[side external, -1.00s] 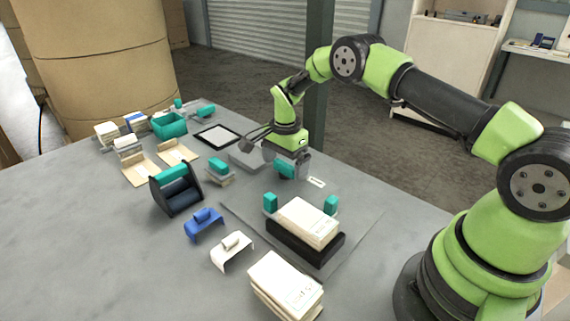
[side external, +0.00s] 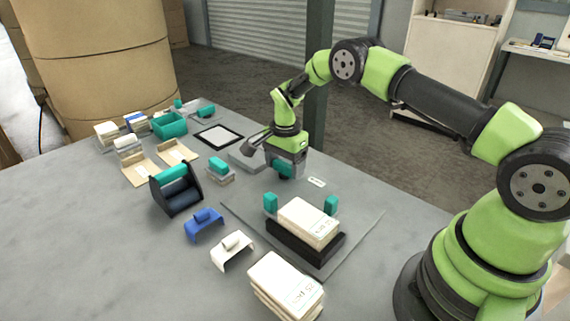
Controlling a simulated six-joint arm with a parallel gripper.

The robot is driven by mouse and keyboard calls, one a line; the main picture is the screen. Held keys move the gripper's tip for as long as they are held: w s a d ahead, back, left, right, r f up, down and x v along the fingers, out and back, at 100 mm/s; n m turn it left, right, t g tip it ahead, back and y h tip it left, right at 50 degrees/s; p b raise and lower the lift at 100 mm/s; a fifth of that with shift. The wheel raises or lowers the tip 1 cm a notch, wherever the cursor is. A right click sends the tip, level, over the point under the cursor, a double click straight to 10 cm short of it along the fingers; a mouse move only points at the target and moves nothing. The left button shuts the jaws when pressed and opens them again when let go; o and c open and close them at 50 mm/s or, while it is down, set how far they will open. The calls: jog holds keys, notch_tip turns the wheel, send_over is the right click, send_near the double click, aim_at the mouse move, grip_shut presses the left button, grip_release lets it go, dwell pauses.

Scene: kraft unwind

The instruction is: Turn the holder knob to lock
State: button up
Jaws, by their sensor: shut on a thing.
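The holder is a black cradle (side external: 290,247) on a thin grey plate (side external: 352,228), with a stack of off-white pads (side external: 308,222) lying in it. Teal blocks stand at its left (side external: 270,203) and right (side external: 331,205) back corners. My gripper (side external: 284,170) points down behind the holder, near the plate's back edge. It is shut on a teal knob (side external: 283,169), mostly hidden by the jaws. A small white label (side external: 317,182) lies just right of the gripper. The knob's exact angle cannot be read.
Another stack of pads (side external: 286,286) stands at the front. White (side external: 232,250) and blue (side external: 204,224) brackets, a black caddy with a teal bar (side external: 176,188), and a teal-topped block (side external: 219,169) lie to the left. A black-framed panel (side external: 218,136) lies behind. The table's front left is clear.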

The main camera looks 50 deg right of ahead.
aim_at(285, 164)
jog(key=n, duration=0.8)
jog(key=shift+n, duration=0.3)
jog(key=n, duration=0.4)
jog(key=shift+n, duration=1.8)
jog(key=o, duration=0.9)
notch_tip(285, 164, up, 10)
